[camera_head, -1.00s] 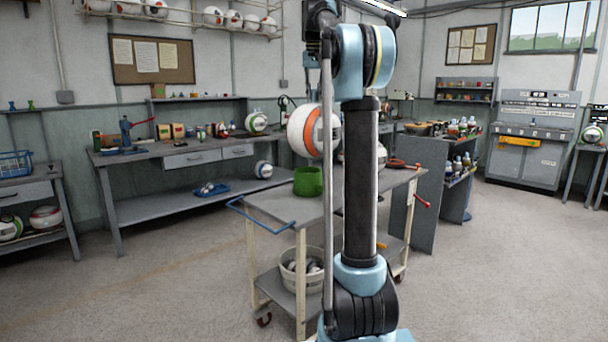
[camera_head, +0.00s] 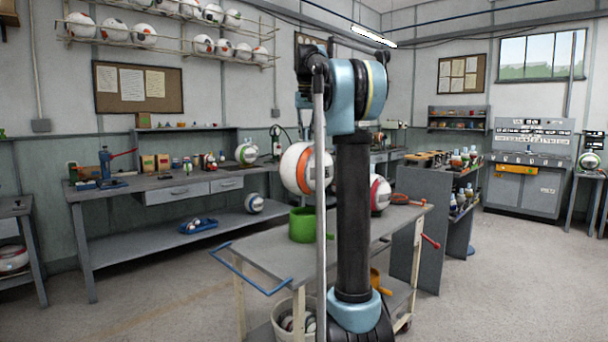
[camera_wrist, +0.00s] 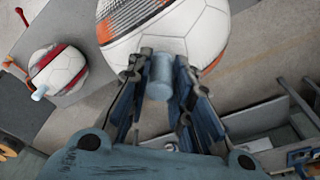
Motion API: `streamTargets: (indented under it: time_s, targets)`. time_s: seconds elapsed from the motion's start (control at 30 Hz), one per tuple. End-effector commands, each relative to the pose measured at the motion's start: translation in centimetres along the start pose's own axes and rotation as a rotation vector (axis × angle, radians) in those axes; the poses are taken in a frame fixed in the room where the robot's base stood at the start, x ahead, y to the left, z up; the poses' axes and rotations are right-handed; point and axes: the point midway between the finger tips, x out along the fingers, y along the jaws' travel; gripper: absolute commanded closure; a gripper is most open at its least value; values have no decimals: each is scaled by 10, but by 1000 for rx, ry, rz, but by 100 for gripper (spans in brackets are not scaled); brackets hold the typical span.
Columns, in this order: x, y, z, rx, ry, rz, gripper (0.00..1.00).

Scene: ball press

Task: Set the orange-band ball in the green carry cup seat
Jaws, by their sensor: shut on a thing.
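The orange-band ball (camera_head: 297,168) is white with an orange band and hangs in the air above the cart, beside my arm. The green carry cup (camera_head: 301,228) stands on the cart top, below the ball in the head view, with a gap between them. My gripper (camera_wrist: 158,72) is shut on the short blue-grey stem of the orange-band ball, whose white and orange panels (camera_wrist: 180,35) fill the top of the wrist view. My gripper is hidden in the head view. The cup's seat is not visible from here, and I cannot make out the cup in the wrist view.
The grey cart (camera_head: 270,255) has a blue handle (camera_head: 250,275) at its left. A red-banded ball (camera_head: 381,194) sits on the cart to the right and shows in the wrist view (camera_wrist: 62,72). A workbench (camera_head: 150,187) stands behind. Open floor lies left of the cart.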

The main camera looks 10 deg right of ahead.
Motion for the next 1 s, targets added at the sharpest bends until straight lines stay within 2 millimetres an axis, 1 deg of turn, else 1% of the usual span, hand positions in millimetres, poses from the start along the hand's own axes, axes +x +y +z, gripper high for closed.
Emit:
streamTargets:
  time_s: [0.03,0.1,0.2,0.37,0.67,0.73,1.0]
  targets:
    - [8,-2,2,-2,0,0,100]
    - [17,-4,4,-5,0,-1,100]
    - [26,-6,5,-7,0,-1,100]
    - [33,-7,6,-9,0,-1,100]
    - [67,-8,12,-9,0,-1,100]
    - [70,-8,12,-9,0,-1,100]
    - [71,-8,12,-9,0,-2,100]
